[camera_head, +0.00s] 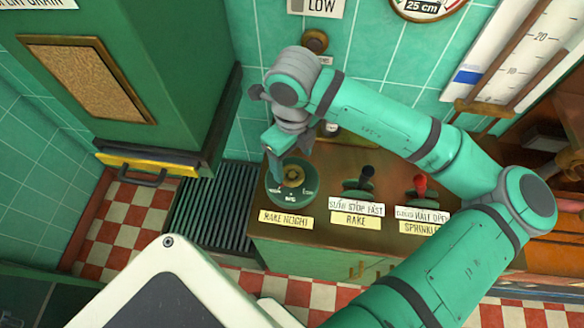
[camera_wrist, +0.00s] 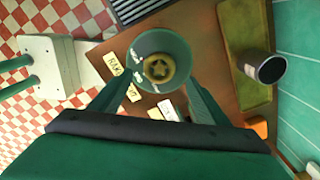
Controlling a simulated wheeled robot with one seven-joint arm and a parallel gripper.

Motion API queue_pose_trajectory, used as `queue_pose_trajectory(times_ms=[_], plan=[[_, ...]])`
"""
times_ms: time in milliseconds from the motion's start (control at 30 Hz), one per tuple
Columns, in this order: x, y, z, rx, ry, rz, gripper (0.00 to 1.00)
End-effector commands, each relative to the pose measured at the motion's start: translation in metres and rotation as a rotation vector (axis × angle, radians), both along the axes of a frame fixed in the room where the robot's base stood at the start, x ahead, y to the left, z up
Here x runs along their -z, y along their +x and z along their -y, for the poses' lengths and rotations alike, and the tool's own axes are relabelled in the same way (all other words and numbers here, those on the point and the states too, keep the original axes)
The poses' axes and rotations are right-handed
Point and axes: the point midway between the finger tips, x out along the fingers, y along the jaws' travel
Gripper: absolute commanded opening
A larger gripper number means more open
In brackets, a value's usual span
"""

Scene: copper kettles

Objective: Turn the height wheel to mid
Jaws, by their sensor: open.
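The height wheel is a round brass knob (camera_head: 293,176) on a dark green dial (camera_head: 303,194) with pale marks, at the left end of the brown counter top. A yellow label (camera_head: 286,219) reading "RAKE HEIGHT" is in front of it. The knob (camera_wrist: 159,68) also shows in the wrist view, between the two fingers. My gripper (camera_head: 288,157) is open above the dial, with its fingers pointing down at either side of the knob. I cannot tell whether the fingers touch the knob. The mark the wheel is set to is too small to read.
To the right on the counter stand a black-knobbed rake lever (camera_head: 367,172) and a red-knobbed sprinkler lever (camera_head: 420,184). A dark cylinder (camera_wrist: 268,68) stands near the wall. A green cabinet (camera_head: 160,60) with a yellow-fronted handle bar rises at the left.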

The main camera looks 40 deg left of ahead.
Motion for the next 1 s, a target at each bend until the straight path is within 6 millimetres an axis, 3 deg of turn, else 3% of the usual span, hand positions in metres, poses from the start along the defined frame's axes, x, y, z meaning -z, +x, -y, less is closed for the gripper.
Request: queue_pose_trajectory(times_ms=[100, 300, 733, 767, 933, 1000], plan=[[0.021, -0.001, 0.0, 0.0, 0.0, -0.003, 0.69], [0.046, -0.001, -0.001, -0.001, 0.001, -0.002, 0.69], [0.056, 0.0, -0.001, -0.002, 0.001, 0.0, 0.69], [0.056, 0.0, -0.001, -0.002, 0.001, 0.0, 0.67], [0.055, -0.001, -0.002, -0.005, 0.001, 0.0, 0.28], [0.055, -0.001, -0.002, -0.006, 0.001, 0.0, 0.28]])
